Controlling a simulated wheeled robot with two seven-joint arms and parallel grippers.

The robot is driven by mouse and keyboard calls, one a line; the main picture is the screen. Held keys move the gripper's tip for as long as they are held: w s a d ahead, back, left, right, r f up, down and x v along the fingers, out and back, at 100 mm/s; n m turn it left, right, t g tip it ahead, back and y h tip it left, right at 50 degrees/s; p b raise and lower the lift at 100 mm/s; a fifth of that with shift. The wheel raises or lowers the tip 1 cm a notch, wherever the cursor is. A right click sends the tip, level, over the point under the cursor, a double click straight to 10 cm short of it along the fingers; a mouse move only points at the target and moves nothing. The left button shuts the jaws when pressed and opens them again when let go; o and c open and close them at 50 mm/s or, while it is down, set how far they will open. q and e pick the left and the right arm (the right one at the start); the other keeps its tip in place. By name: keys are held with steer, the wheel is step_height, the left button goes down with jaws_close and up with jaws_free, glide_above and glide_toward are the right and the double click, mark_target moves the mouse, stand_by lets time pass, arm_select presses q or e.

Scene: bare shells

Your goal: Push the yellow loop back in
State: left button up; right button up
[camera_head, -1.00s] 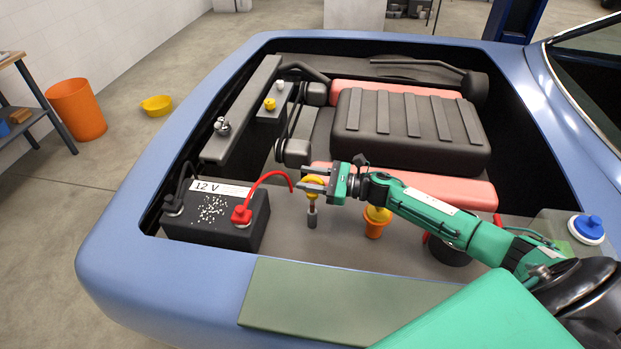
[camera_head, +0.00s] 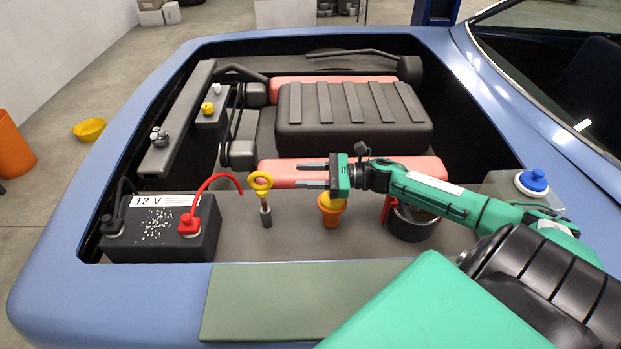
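The yellow loop (camera_head: 260,182) stands upright in the front of the engine bay, right of the red battery cable. A short brownish stem below it leads into a small grey tube (camera_head: 267,217). My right gripper (camera_head: 313,175) is to the right of the loop, fingers pointing left at it, one above the other with a clear gap. It is open and empty, and its tips look apart from the loop. How deep the stem sits inside the tube is hidden. My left gripper is not in view.
A 12 V battery (camera_head: 160,228) with a red cable (camera_head: 212,184) is left of the loop. An orange cup-like part with a yellow top (camera_head: 331,212) is below my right gripper. A dark round part (camera_head: 412,224) and a blue cap (camera_head: 533,181) lie further right. A green-grey mat (camera_head: 290,300) covers the front edge.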

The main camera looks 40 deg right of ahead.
steer(key=shift+s+d, duration=0.25)
steer(key=shift+d, duration=0.05)
